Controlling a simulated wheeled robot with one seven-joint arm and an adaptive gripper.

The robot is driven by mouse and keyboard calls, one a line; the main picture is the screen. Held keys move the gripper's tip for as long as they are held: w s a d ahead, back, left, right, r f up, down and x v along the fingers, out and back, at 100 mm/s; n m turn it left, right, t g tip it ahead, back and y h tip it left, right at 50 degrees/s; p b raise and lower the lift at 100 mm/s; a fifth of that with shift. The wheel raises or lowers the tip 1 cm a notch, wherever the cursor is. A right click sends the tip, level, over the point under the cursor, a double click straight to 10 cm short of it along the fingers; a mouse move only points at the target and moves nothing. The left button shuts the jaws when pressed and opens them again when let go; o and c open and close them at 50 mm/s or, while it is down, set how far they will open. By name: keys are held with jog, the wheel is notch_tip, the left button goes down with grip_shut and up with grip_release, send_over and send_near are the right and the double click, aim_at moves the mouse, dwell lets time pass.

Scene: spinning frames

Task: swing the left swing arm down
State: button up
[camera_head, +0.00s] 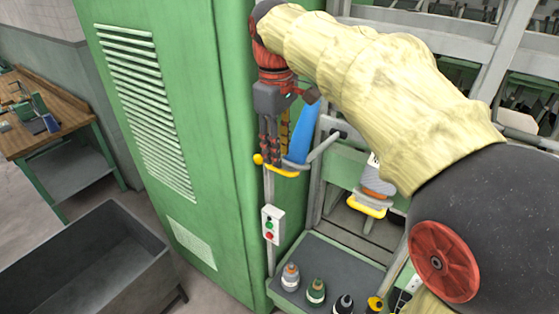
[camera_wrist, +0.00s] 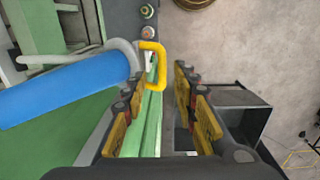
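The left swing arm (camera_head: 325,146) is a grey bent arm beside the green cabinet, with a yellow handle (camera_head: 280,171) at its end and a blue bobbin (camera_head: 303,133) leaning by it. Its handle sits higher in the head view than the yellow handle (camera_head: 366,207) of the other swing arm. My gripper (camera_head: 270,158) is just above the left handle, fingers pointing down. In the wrist view the gripper (camera_wrist: 160,88) is open, and the yellow handle (camera_wrist: 157,62) lies just beyond the fingertips, nearer the left one. I cannot tell whether they touch. The gap looks empty.
A green cabinet (camera_head: 170,120) stands close on the left. A small button box (camera_head: 272,225) hangs below the handle. Several bobbins stand on a grey shelf (camera_head: 325,262) below. A grey bin (camera_head: 95,255) and a wooden workbench (camera_head: 40,130) are farther left.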

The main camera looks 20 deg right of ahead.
jog(key=f, duration=0.3)
jog(key=shift+s, duration=0.2)
jog(key=shift+w+f, duration=0.1)
jog(key=shift+f, duration=0.3)
jog(key=shift+c, duration=0.2)
grip_shut()
dwell(0.3)
